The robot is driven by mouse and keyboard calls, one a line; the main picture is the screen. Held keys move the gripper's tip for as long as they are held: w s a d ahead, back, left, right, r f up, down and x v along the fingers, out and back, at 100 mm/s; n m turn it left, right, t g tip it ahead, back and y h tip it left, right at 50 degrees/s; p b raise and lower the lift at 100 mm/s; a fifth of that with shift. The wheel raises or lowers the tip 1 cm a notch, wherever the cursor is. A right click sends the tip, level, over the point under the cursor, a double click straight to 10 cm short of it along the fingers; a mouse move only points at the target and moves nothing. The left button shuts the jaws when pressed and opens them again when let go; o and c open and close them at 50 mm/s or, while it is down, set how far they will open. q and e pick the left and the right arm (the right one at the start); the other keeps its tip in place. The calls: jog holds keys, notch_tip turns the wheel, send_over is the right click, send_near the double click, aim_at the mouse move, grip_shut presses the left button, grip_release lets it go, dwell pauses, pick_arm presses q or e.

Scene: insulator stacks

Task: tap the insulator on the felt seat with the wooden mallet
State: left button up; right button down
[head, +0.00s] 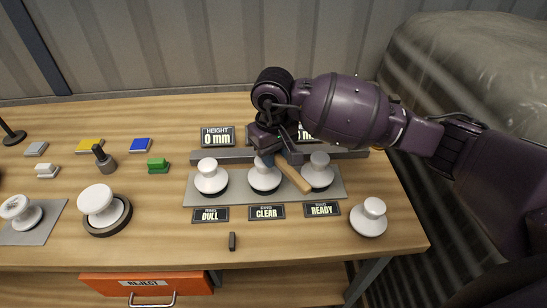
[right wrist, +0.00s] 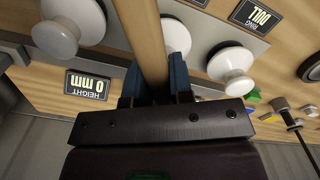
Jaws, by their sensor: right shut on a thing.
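My right gripper (head: 279,150) is shut on the wooden mallet (head: 293,173), whose pale wood slants down to the right between the middle insulator (head: 264,179) and the right insulator (head: 318,172). In the right wrist view the mallet (right wrist: 142,38) runs up out of the frame from between the fingers (right wrist: 155,80); I cannot make out its head. The left insulator (head: 211,179) stands on the same grey strip (head: 336,190). A larger white insulator (head: 96,201) sits on a dark round seat (head: 108,230), perhaps the felt one. My left gripper is out of view.
Another insulator (head: 369,216) stands at the right. Small coloured blocks and a grey mat (head: 47,232) are at the left; the front centre is mostly clear.

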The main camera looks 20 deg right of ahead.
jog(key=shift+r, duration=2.15)
